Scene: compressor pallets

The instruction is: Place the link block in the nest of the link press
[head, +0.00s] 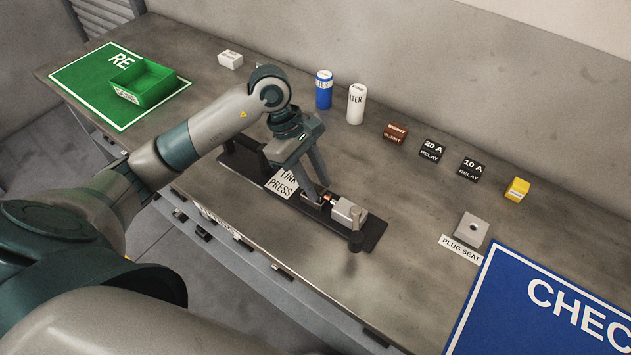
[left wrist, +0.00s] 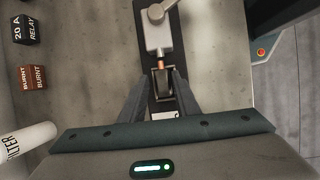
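The link press (head: 347,213) stands on a long black base on the bench, with a "LINK PRESS" label beside it. Its grey head and lever are at the right end, and a small orange part shows beside the head. My left gripper (head: 317,194) points down at the press, just left of the grey head. In the left wrist view its fingertips (left wrist: 162,84) close on both sides of a small dark block, the link block (left wrist: 162,88), low at the nest. The fingers partly hide the nest, so I cannot tell whether the block is seated. My right gripper is out of view.
A green bin (head: 145,84) stands on a green mat at the far left. Along the back are a white box (head: 230,59), blue (head: 324,90) and white (head: 356,104) filters, relays and a yellow block (head: 517,189). The plug seat (head: 472,230) and a blue mat are at right.

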